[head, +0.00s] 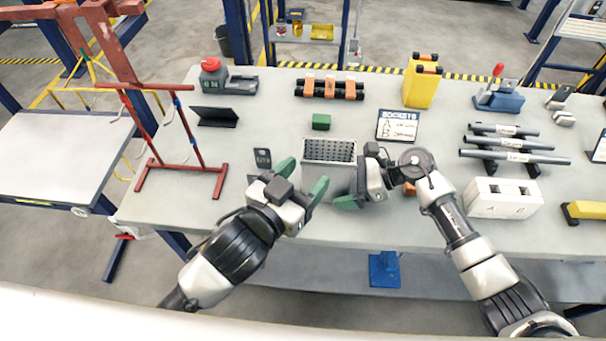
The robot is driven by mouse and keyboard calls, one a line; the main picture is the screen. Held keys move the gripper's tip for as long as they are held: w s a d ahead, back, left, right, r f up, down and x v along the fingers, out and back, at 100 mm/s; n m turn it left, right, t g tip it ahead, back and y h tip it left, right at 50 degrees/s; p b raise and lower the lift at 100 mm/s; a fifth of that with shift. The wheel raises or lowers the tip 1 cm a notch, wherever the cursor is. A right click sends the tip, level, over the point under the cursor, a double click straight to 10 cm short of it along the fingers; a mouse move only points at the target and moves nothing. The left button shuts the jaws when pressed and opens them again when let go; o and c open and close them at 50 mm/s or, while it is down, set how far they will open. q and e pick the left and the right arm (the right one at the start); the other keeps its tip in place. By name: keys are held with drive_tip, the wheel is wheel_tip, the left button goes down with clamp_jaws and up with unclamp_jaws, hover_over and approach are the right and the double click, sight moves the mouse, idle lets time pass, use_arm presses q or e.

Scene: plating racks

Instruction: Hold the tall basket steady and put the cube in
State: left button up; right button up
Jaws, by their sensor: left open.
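The tall basket (329,144) is a grey, perforated open-top container standing on the table between my two grippers. I see no cube inside it. A green block (321,122) lies on the table just behind it. A small orange block (410,188) is partly hidden beside my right arm. I cannot tell which of these is the cube. My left gripper (302,178) is open, its green fingers apart, at the front left of the basket. My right gripper (352,192) is at the basket's right front; one green finger shows clearly and the other is hidden.
A red frame (187,165) stands at the left. A sign (398,126) stands behind my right gripper. Dark rods on a rack (513,157) and a white block with slots (503,197) are at the right. A yellow case (421,83) stands at the back.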

drive_tip(key=shift+r, duration=0.1)
drive_tip(key=v, duration=1.2)
